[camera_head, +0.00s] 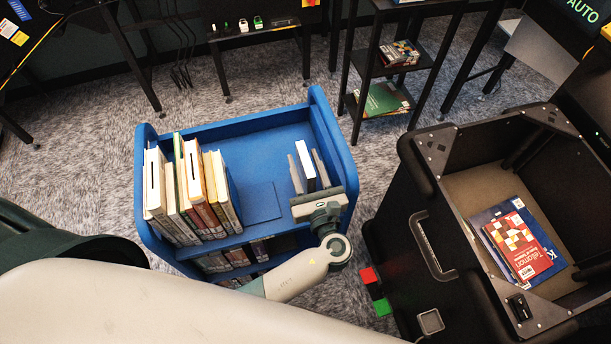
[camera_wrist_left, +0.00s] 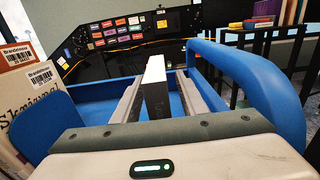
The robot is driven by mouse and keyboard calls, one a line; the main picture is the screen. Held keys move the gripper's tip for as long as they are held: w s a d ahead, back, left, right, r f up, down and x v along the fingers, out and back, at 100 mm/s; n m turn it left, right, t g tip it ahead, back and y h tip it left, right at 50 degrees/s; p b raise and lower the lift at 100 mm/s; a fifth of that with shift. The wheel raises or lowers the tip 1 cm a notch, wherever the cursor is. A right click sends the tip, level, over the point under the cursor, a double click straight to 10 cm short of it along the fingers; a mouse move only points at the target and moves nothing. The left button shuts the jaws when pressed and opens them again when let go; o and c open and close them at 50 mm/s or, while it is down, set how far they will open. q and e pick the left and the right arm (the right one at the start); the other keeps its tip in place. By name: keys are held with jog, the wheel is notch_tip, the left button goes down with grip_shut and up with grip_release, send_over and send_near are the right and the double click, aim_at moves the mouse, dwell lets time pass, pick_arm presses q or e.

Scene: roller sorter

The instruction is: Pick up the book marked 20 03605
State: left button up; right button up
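A book with a white top edge and dark cover (camera_head: 306,160) stands upright, alone, at the right end of the blue cart's top shelf. My left gripper (camera_head: 308,170) reaches over the cart's near right side, its two fingers on either side of this book. In the left wrist view the book (camera_wrist_left: 155,88) stands between the fingers, with a visible gap at the right finger, so the gripper looks open. No label shows on this book. Labelled books (camera_wrist_left: 20,75) stand at the left of the wrist view; I cannot read 20 03605 on any. My right gripper is out of view.
The blue cart (camera_head: 265,136) holds a row of upright books (camera_head: 190,190) at left and more below. A black bin (camera_head: 420,185) with books inside (camera_head: 520,245) stands at right. A black rack (camera_head: 365,75) and tables stand behind.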

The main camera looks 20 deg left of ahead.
pick_arm(q)
grip_shut()
jog(key=shift+r, duration=0.1)
notch_tip(320, 180, up, 10)
jog(key=shift+f+b, duration=0.1)
jog(key=shift+b, duration=0.6)
jog(key=shift+a, duration=0.1)
dwell(0.3)
